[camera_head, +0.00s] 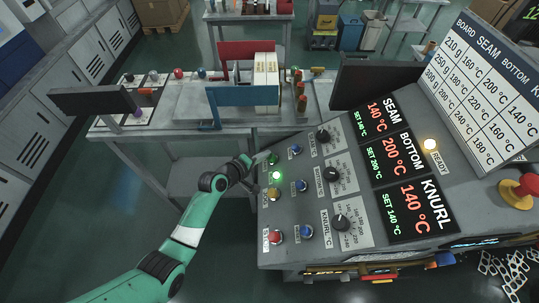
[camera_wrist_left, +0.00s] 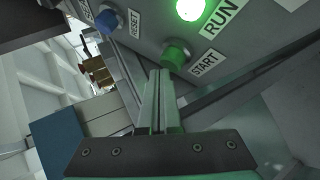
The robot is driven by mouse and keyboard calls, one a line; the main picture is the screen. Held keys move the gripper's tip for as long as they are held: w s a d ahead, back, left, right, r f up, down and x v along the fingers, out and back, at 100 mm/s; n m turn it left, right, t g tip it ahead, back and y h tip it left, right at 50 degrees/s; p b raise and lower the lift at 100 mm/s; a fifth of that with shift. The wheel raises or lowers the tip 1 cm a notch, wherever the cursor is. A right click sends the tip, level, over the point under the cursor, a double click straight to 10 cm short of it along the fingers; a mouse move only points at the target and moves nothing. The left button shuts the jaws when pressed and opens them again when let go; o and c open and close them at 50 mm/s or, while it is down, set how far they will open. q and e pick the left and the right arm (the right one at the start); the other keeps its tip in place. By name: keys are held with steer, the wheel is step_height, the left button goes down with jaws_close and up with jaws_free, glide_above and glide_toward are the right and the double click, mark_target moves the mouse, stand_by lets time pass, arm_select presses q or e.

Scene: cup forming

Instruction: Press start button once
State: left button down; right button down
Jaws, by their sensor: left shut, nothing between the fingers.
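The green start button (camera_head: 273,158) is at the upper left of the sloped control panel (camera_head: 300,200). In the left wrist view the button (camera_wrist_left: 176,55) has a START label beside it. My left gripper (camera_head: 261,158) is at the panel's left edge, right by the button. In the left wrist view its closed fingers (camera_wrist_left: 161,74) point at the button's lower left side; I cannot tell whether they touch it. The fingers hold nothing. The RUN lamp (camera_head: 277,175) is lit green. My right gripper is not in view.
The panel also carries blue buttons, dark knobs (camera_head: 341,223), a red button (camera_head: 275,237) and displays reading 140, 200 and 140 °C. The READY lamp (camera_head: 430,144) glows. A red emergency knob (camera_head: 524,186) is at right. A workbench (camera_head: 160,130) with fixtures stands behind.

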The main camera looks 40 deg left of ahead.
arm_select(q)
steer(key=shift+s+a+r, duration=0.2)
steer(key=shift+r, duration=0.2)
steer(key=shift+p, duration=0.3)
steer(key=r+p, duration=0.1)
steer(key=s+a+r+p, duration=0.1)
steer(key=a+r+p, duration=0.1)
steer(key=r, duration=0.1)
steer(key=shift+s+a+p, duration=0.1)
steer(key=shift+s+p, duration=0.3)
stand_by(0.4)
